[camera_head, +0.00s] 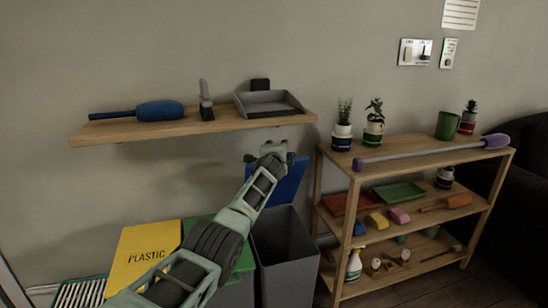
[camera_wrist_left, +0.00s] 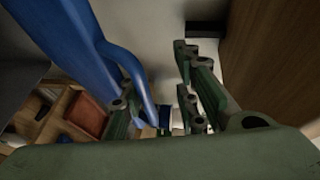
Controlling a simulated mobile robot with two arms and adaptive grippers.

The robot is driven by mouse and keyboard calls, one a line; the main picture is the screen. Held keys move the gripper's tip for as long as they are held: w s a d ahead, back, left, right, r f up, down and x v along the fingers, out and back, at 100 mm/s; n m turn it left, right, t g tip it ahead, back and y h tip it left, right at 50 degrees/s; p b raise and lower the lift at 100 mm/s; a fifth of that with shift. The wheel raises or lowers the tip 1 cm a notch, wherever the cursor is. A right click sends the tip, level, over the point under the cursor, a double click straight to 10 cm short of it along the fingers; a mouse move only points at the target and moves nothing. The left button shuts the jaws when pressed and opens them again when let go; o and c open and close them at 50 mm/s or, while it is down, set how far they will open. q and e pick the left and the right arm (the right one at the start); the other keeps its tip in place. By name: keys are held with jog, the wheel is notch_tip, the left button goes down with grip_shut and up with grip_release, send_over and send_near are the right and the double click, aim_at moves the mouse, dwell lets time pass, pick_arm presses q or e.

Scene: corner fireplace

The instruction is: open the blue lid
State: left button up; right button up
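The blue lid (camera_head: 290,187) is tilted steeply up at the back of the grey bin (camera_head: 288,262), whose dark inside shows. My left gripper (camera_head: 272,158) is at the lid's upper edge, partly covering it. In the left wrist view the blue lid (camera_wrist_left: 75,50) fills the upper left, and its curved rim runs down beside and partly between the fingers. The left gripper's fingers (camera_wrist_left: 160,100) are apart, with a gap between them. I cannot tell whether they touch the lid. My right gripper is not in view.
A yellow PLASTIC lid (camera_head: 145,255) and a green lid (camera_head: 203,232) are left of the grey bin. A wall shelf (camera_head: 215,127) with a dustpan (camera_head: 268,103) hangs close above the gripper. A wooden rack (camera_head: 420,152) stands close on the right.

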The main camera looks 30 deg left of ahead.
pick_arm(q)
jog(key=shift+s+d+r, duration=0.15)
jog(key=shift+s+d, duration=0.2)
jog(key=shift+s, duration=0.05)
jog(key=v, duration=1)
jog(key=shift+s+a, duration=0.2)
jog(key=shift+s, duration=0.05)
jog(key=shift+r, duration=0.1)
